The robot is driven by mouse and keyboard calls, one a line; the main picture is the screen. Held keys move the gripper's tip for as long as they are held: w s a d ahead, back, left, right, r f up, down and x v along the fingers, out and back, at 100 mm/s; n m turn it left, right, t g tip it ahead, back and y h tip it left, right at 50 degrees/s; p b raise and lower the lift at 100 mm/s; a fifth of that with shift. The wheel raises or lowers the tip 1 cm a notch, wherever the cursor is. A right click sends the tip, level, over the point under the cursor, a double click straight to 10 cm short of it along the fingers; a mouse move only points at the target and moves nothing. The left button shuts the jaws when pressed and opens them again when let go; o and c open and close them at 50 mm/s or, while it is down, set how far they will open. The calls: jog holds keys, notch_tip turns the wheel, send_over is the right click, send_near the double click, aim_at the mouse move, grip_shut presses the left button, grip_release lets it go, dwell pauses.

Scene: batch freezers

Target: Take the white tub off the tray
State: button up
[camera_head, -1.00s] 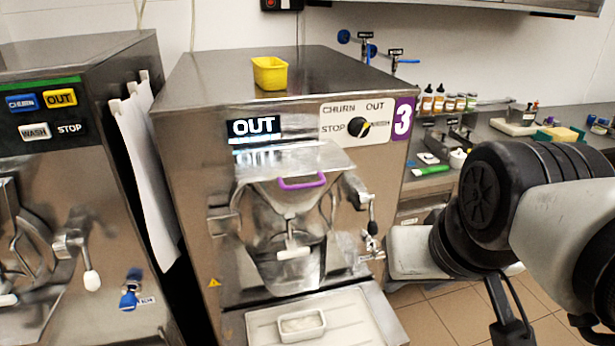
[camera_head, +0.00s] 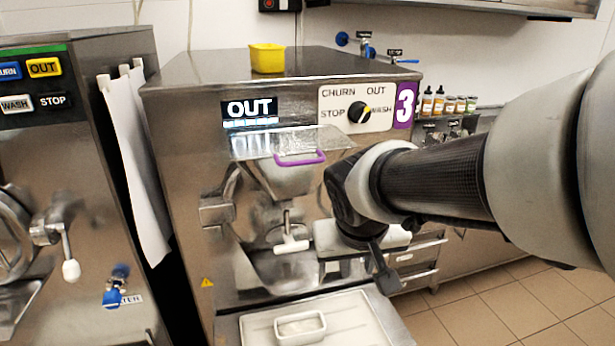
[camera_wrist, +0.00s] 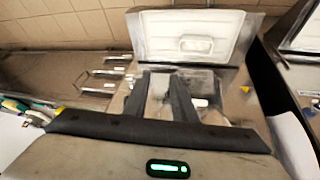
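The white tub (camera_head: 301,329) is a small, shallow rectangular container on the pale tray (camera_head: 358,316) at the foot of machine 3. In the wrist view the tub (camera_wrist: 195,43) sits near the middle of the tray (camera_wrist: 158,28), beyond my fingertips. My gripper (camera_wrist: 159,76) has its two dark fingers apart, with nothing seen between them. In the head view my wrist and gripper body hang in front of the machine's right side, above and behind the tray's right part.
The machine's dispensing door has a purple handle (camera_head: 300,158) and a white-tipped lever (camera_head: 291,245), close to the left of my gripper body. A yellow container (camera_head: 267,59) stands on top of the machine. Another machine stands at left. Drawers (camera_head: 415,265) and open floor lie right.

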jog(key=w+a+f+n+y+b, duration=0.1)
jog(key=w+a+f+b, duration=0.1)
jog(key=a+f, duration=0.3)
jog(key=w+a+f+b, duration=0.2)
jog(key=w+a+f, duration=0.1)
jog(key=f, duration=0.5)
jog(key=g+y+b, duration=0.1)
jog(key=b, duration=0.2)
send_near(276, 327)
jog(key=shift+n, duration=0.4)
notch_tip(276, 327, down, 5)
jog(key=b, duration=0.3)
jog(key=shift+w+r+b, duration=0.1)
jog(key=shift+w+b, duration=0.1)
jog(key=shift+b, duration=0.1)
jog(key=shift+w+b+x, duration=0.15)
jog(key=shift+b+x, duration=0.25)
jog(key=shift+x, duration=1.1)
jog(key=shift+w+b+x, duration=0.1)
jog(key=shift+b+x, duration=0.3)
jog(key=shift+x, duration=1.1)
jog(key=shift+r, duration=0.1)
grip_shut()
